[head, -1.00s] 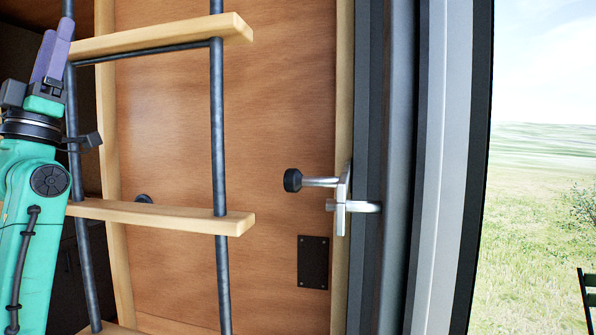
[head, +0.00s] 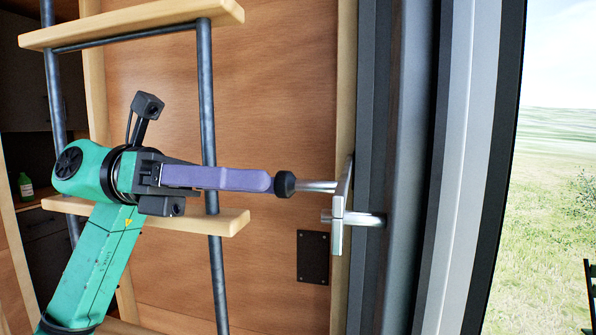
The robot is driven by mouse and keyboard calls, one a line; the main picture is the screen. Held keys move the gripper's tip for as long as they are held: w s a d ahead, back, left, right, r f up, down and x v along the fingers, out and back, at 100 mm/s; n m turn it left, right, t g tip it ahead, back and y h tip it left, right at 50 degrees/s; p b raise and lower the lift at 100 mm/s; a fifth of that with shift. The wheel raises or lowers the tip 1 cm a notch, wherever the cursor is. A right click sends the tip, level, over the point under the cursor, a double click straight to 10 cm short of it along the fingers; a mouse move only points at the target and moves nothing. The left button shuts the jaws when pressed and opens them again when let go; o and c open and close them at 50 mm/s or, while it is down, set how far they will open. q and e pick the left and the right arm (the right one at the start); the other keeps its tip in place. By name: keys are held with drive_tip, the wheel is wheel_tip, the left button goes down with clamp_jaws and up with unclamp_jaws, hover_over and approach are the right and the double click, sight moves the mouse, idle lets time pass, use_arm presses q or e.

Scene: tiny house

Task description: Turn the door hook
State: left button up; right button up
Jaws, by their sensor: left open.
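The door hook (head: 338,206) is a silver metal latch on the door frame, with a vertical plate and a horizontal pin. A short rod with a black knob (head: 284,184) sticks out from it to the left. My left gripper (head: 268,181) is level with the knob, its purple fingers pointing right. The fingertips are at the knob in the picture; I cannot tell whether they touch it. The fingers overlap from this side, and the gripper is open. My right gripper is not in view.
A ladder with wooden steps (head: 150,214) and dark metal rails stands beside and behind my left arm. A black plate (head: 313,257) is on the wooden wall below the hook. The grey door frame (head: 400,200) borders grass outside on the right.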

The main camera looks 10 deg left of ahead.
sight(275, 184)
use_arm(q)
drive_tip(key=d, duration=0.4)
drive_tip(key=shift+d+p, duration=0.35)
drive_tip(key=shift+p, duration=0.05)
clamp_jaws()
idle(1.0)
